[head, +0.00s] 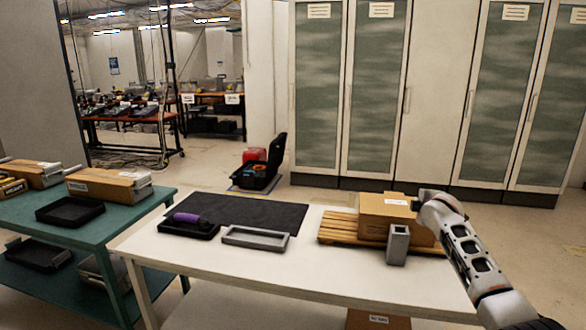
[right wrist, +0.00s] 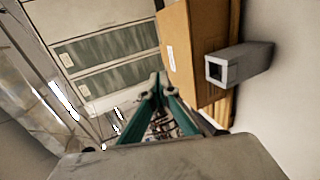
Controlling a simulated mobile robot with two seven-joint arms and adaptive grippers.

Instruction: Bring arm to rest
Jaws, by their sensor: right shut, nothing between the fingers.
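My right arm (head: 468,248) reaches in from the lower right in the head view, its far end beside the cardboard box (head: 385,213). The fingers do not show clearly there. In the right wrist view the green fingers of my right gripper (right wrist: 160,88) come together at their tips, shut and empty. The box (right wrist: 180,58) and a grey upright square holder (right wrist: 235,66) lie to their right, apart from them. The holder (head: 397,246) stands in front of the box in the head view. My left gripper is not in view.
The white table (head: 290,268) carries a dark mat (head: 240,211), a black tray (head: 190,233) with a purple object (head: 186,218), an empty grey tray (head: 256,238) and a wooden pallet (head: 340,229) under the box. A green table (head: 90,232) stands left; cabinets (head: 375,90) stand behind.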

